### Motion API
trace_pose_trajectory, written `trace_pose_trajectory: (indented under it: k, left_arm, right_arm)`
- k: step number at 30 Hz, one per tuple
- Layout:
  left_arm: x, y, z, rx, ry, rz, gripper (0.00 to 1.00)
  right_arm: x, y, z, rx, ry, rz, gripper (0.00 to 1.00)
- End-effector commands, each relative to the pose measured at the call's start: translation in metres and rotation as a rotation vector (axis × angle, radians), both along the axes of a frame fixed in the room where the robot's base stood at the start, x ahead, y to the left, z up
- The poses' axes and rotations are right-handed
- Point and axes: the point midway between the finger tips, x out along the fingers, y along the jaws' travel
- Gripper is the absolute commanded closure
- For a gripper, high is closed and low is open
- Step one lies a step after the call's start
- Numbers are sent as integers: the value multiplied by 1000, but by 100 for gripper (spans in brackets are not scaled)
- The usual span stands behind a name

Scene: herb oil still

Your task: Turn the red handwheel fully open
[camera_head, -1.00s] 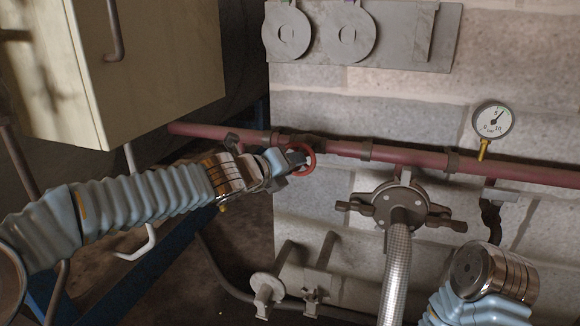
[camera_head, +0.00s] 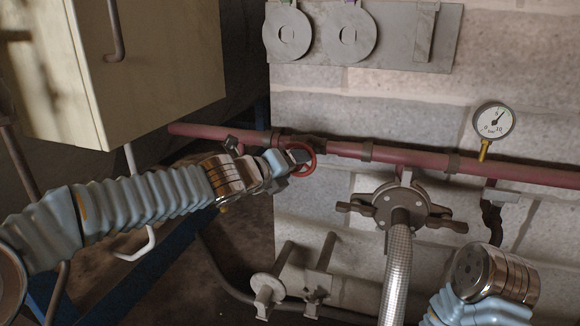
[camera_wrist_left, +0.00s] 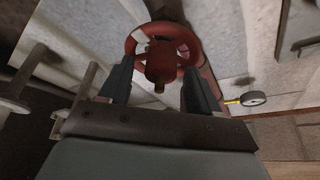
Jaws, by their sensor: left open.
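The red handwheel (camera_head: 312,158) is a small ring on the dark red pipe in the head view; my left gripper partly covers it. In the left wrist view the handwheel (camera_wrist_left: 188,44) shows as a red rim with a reddish hub in front of its middle. My left gripper (camera_head: 300,158) is at the wheel, coming from the left. In the left wrist view its two fingers (camera_wrist_left: 158,82) are apart, one on each side of the hub, with the tips near the rim. I cannot tell whether they touch it. My right arm shows at lower right, its gripper out of sight.
The dark red pipe (camera_head: 408,157) runs along the block wall. A pressure gauge (camera_head: 493,121) stands above it at right. A clamp fitting with a braided hose (camera_head: 397,270) hangs below. A pale cabinet (camera_head: 165,70) is at upper left. Two wall brackets (camera_head: 268,286) stick out low.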

Motion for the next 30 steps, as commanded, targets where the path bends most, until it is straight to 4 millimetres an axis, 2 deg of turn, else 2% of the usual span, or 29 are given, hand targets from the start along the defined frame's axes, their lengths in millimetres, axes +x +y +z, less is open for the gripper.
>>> trace_pose_trajectory:
  k: [4,7,15,21,30]
  left_arm:
    - [-4,4,4,0,-2,1,37]
    - [-16,13,9,1,-3,3,37]
    - [-68,49,30,4,-2,5,37]
    - [-98,69,36,2,-1,2,37]
    - [-110,77,35,0,1,-1,37]
  right_arm:
    - [0,0,3,0,0,0,37]
    - [0,-1,8,-1,-1,0,37]
    - [1,-3,39,-8,-6,-5,37]
    - [-1,2,55,-1,-2,3,37]
    - [-2,4,58,3,0,9,37]
